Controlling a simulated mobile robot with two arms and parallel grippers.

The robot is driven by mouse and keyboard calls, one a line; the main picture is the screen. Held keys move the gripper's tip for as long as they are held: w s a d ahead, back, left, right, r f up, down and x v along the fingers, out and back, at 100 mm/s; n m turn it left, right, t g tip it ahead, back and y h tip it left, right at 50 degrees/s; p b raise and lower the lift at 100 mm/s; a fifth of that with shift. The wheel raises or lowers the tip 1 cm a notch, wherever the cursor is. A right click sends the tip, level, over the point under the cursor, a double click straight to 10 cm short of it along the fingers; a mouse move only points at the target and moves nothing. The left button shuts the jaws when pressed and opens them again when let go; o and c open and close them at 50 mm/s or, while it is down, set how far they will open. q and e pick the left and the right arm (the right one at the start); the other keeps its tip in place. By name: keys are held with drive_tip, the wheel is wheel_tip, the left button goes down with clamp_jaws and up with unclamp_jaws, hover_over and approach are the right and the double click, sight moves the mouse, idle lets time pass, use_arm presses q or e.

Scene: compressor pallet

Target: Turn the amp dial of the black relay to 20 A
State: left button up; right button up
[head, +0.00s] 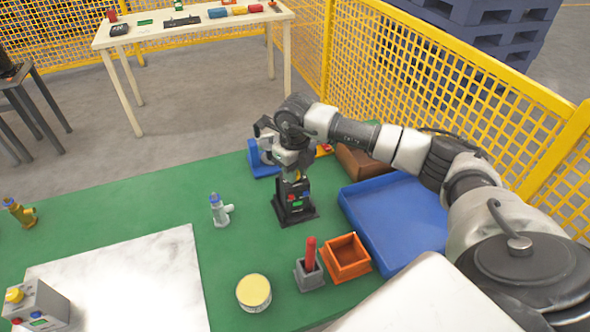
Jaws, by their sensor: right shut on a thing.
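The black relay (294,208) stands upright on the green table top (165,205), right of its middle. A small green display and red marks show on its front. My right gripper (293,176) reaches down from above and is shut at the top of the relay. The fingers cover the amp dial, so they seem to be on it. The dial's setting cannot be read. My left gripper is not in view.
A blue tray (395,225), an orange bin (346,258) and a grey holder (308,274) with a red stick are right and in front of the relay. A grey-blue fitting (219,211) stands left. A yellow-topped can (254,292) is in front. A yellow fence (470,80) stands behind.

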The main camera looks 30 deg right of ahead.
drive_tip(key=o, duration=0.9)
drive_tip(key=shift+o, duration=0.2)
drive_tip(key=shift+r, duration=0.1)
wheel_tip(320, 180, up, 11)
drive_tip(key=b, duration=0.2)
drive_tip(key=shift+f, duration=0.2)
